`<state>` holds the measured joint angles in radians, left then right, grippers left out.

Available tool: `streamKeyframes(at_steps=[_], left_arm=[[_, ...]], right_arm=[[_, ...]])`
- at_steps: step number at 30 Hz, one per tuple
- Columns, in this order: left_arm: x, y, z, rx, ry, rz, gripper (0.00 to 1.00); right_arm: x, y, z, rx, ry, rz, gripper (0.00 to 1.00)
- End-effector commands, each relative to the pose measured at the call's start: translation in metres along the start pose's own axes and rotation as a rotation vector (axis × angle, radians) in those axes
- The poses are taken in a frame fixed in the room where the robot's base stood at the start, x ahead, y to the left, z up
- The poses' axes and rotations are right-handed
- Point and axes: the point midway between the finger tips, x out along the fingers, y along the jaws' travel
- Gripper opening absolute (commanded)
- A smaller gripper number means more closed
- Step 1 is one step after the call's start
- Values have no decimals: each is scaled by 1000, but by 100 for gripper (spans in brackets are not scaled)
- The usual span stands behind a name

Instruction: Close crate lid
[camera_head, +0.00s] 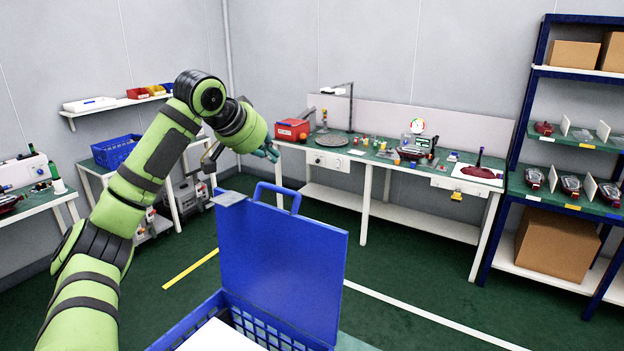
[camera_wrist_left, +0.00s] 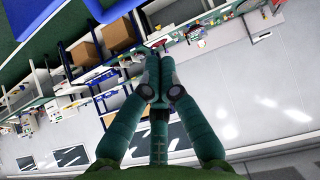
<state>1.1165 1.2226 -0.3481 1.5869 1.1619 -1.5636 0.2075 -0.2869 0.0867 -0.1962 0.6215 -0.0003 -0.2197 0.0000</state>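The blue crate (camera_head: 272,325) stands at the bottom of the head view. Its blue lid (camera_head: 280,262) stands open, nearly upright, with a loop handle (camera_head: 277,192) on its top edge. My left gripper (camera_head: 273,153) is above the lid, a little beyond the handle and apart from it. In the left wrist view its two fingers (camera_wrist_left: 157,75) meet at the tips, with nothing seen between them. Blue parts at the upper left of that view look like the lid and its handle (camera_wrist_left: 98,8). My right gripper is not in view.
A white surface (camera_head: 222,338) shows inside the crate. A long workbench (camera_head: 372,157) stands along the back wall, with a blue shelf rack (camera_head: 517,150) at the right. A side table with a blue bin (camera_head: 115,150) is behind my arm. Green floor around the crate is clear.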

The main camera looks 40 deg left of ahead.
Motion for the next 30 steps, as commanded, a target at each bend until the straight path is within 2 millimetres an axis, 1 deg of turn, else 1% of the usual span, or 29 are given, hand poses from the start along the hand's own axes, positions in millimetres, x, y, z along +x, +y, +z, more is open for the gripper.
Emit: streamKeyframes(at_steps=[1,3,5,11,17,19,24,30], left_arm=[[2,-1,-1,-4,-1,0,0],[10,0,-1,-3,-4,1,0],[20,1,0,-2,-7,2,0],[59,1,-2,0,-8,3,0],[97,2,-1,0,-7,2,0],[93,-2,7,4,-4,-6,0],[82,-1,22,5,-5,-5,0],[75,0,31,4,-3,-2,0]], right_arm=[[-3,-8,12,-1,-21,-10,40],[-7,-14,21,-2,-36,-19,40],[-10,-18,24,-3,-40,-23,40],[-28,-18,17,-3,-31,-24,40],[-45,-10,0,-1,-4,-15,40],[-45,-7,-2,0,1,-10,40],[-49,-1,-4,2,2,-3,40],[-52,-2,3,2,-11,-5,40]])
